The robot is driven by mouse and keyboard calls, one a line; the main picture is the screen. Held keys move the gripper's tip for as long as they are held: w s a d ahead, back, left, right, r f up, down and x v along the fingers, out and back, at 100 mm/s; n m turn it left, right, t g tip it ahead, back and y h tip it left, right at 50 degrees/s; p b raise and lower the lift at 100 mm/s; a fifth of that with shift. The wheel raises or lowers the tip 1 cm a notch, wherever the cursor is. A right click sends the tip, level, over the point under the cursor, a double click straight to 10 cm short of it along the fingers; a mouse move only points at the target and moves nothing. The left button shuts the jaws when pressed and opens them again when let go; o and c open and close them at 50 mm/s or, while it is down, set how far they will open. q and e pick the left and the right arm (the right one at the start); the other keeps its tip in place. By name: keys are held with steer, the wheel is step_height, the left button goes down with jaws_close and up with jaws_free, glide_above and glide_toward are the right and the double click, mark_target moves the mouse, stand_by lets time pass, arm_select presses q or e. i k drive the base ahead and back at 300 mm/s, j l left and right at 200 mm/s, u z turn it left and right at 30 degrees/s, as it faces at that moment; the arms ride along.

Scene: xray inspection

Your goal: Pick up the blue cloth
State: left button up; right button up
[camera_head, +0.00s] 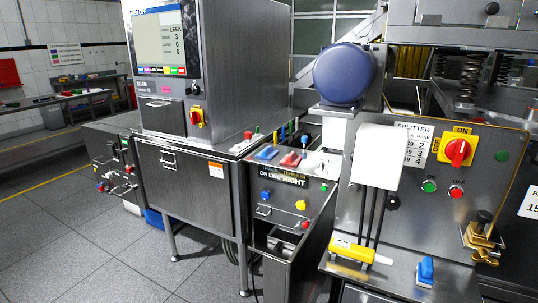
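No gripper of mine shows in the head view. A small flat blue piece (267,153) lies on top of the low control box, beside a red piece (291,159). A second small blue object (426,270) stands upright on the steel ledge at the lower right. I cannot tell for sure which of these is the blue cloth; both are too small to make out their material.
A yellow and white tool (358,251) lies on the steel ledge (395,280) left of the upright blue object. A steel panel with a red rotary switch (458,152) rises behind. A large screen machine (165,60) stands at left. The grey floor (60,250) at lower left is clear.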

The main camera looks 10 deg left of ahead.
mark_target(268, 153)
steer(key=i+j+z, duration=0.4)
steer(key=j, duration=0.15)
steer(key=i+j+z, duration=0.1)
steer(key=j+z, duration=0.3)
steer(key=j, duration=0.2)
steer(key=i+j+z, duration=0.1)
steer(key=j+z, duration=0.35)
steer(key=j, duration=0.2)
steer(key=j+z, duration=0.4)
steer(key=j, duration=0.3)
